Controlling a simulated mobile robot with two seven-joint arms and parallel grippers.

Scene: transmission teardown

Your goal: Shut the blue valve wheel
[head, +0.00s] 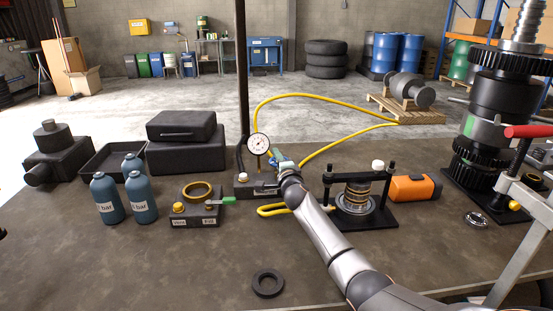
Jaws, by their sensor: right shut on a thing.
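The blue valve wheel (276,154) shows only as a small patch of blue beside the pressure gauge, at the middle of the bench. My right gripper (278,162) is shut on it and hides most of it. How far the wheel is turned cannot be told. The round white gauge (258,146) stands just left of the gripper, above a dark block (246,185) on the bench. My left gripper is not in view.
A yellow hose (340,102) loops behind the gripper. A black press frame (375,215) and an orange case (414,187) stand to the right. A green-handled block (195,213) and blue bottles (107,200) stand left. A black ring (268,283) lies in front.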

